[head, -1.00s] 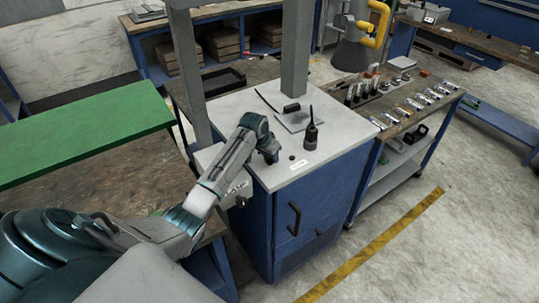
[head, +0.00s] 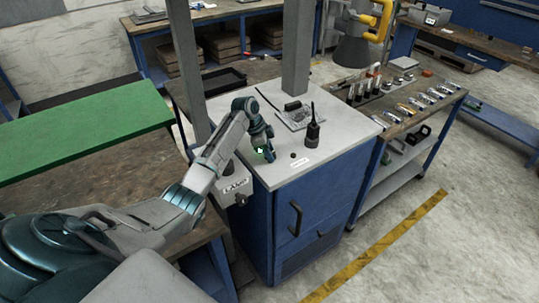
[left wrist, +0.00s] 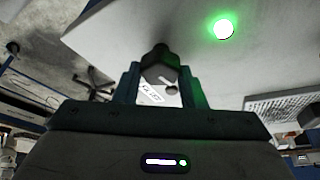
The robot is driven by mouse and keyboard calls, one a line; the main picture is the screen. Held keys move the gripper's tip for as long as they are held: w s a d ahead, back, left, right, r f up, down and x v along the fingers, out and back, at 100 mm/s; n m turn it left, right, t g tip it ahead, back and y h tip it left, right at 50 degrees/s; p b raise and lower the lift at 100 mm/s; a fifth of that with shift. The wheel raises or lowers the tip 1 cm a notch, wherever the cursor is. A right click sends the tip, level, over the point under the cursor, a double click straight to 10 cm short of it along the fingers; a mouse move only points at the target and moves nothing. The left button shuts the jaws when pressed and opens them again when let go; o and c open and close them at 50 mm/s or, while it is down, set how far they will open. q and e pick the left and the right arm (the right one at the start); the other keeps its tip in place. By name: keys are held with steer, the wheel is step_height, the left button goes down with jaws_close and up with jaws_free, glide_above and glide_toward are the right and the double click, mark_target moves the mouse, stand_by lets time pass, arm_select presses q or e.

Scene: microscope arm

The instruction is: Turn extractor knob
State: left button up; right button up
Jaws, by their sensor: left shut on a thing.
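My left gripper (head: 268,153) reaches down to the left part of the light grey cabinet top (head: 340,140). In the left wrist view its two fingers (left wrist: 159,82) are shut on a dark, faceted knob (left wrist: 158,64), one finger on each side. I take this as the extractor knob; in the head view the gripper hides it. A round green light (left wrist: 224,29) glows on the pale surface near the knob. Its green glow also shows beside the gripper in the head view (head: 259,150). My right gripper is not in view.
A small black round piece (head: 292,155) and a white label (head: 302,162) are right of the gripper. A black radio-like device (head: 313,128) stands farther right. A grey post (head: 296,45) rises behind. A grey box (head: 236,188) with a label is at the cabinet's left.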

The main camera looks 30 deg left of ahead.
arm_select(q)
steer(key=shift+w+a+r+m+g+b, duration=0.15)
steer(key=shift+m+g+b, duration=0.15)
steer(key=shift+m+b, duration=0.6)
steer(key=shift+r+m, duration=0.1)
steer(key=shift+m, duration=0.2)
steer(key=o, duration=0.9)
steer(key=shift+o, duration=0.5)
steer(key=shift+h, duration=0.3)
steer(key=b+v, duration=0.3)
steer(key=v, duration=0.7)
steer(key=shift+a+r+b, duration=0.15)
steer(key=shift+r+b, duration=0.15)
steer(key=shift+b, duration=0.1)
